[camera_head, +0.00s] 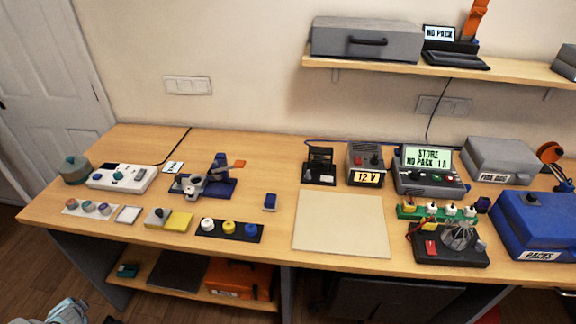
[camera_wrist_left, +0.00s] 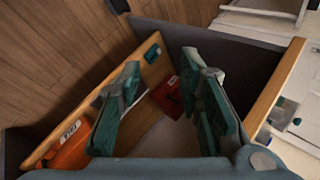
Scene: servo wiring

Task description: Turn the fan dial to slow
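I cannot make out a dial marked for a fan, nor any slow mark. A white control box (camera_head: 121,177) with round knobs lies at the left of the table in the head view. A black base (camera_head: 447,257) with a red switch and a grey cone-shaped part with wires (camera_head: 459,237) stands at the right; I cannot tell whether either is the fan. A grey and teal part at the head view's lower left edge seems to be my left arm. My right gripper is out of view.
A beige mat (camera_head: 341,223) lies bare on the table. Small colored pieces, a 12 V box (camera_head: 366,160) and a blue case (camera_head: 538,226) stand around it. A low shelf holds an orange case (camera_head: 238,280), also in the wrist view (camera_wrist_left: 70,148).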

